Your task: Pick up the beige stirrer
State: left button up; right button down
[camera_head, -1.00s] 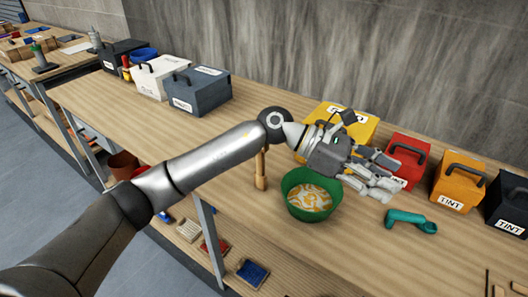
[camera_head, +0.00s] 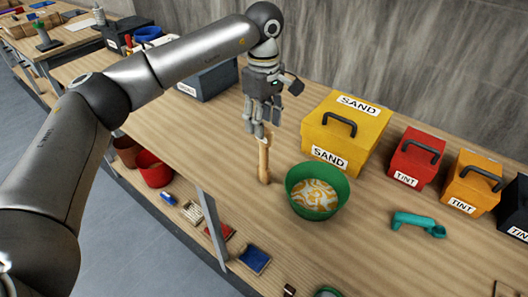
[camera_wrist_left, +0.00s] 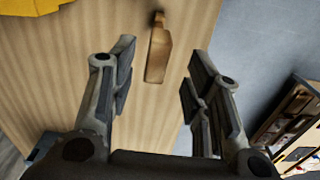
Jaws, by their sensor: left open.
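The beige stirrer (camera_head: 264,162) is a wooden stick standing upright on the wooden bench, just left of the green bowl (camera_head: 337,198). The bowl holds a white and orange swirled mix. My left gripper (camera_head: 261,130) points down over the top of the stirrer, fingers apart and empty. In the left wrist view the stirrer (camera_wrist_left: 158,52) shows beyond and between the open fingertips (camera_wrist_left: 162,62). From the head view I cannot tell whether a finger touches it. My right gripper is not in view.
A yellow SAND box (camera_head: 345,132) stands behind the bowl. A red TINT box (camera_head: 415,158) and an orange TINT box (camera_head: 472,183) stand further right. A teal tool (camera_head: 418,224) lies right of the bowl. The bench's front edge is close to the stirrer.

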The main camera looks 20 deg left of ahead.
aim_at(264, 157)
pick_arm(q)
jog(key=shift+f+p, duration=0.5)
jog(key=shift+f, duration=0.1)
notch_tip(264, 157, down, 4)
jog(key=shift+w+r+p, duration=0.15)
jog(key=shift+r+p, duration=0.1)
jog(key=shift+p, duration=0.65)
jog(key=shift+f, duration=0.4)
jog(key=shift+c, duration=0.4)
grip_shut()
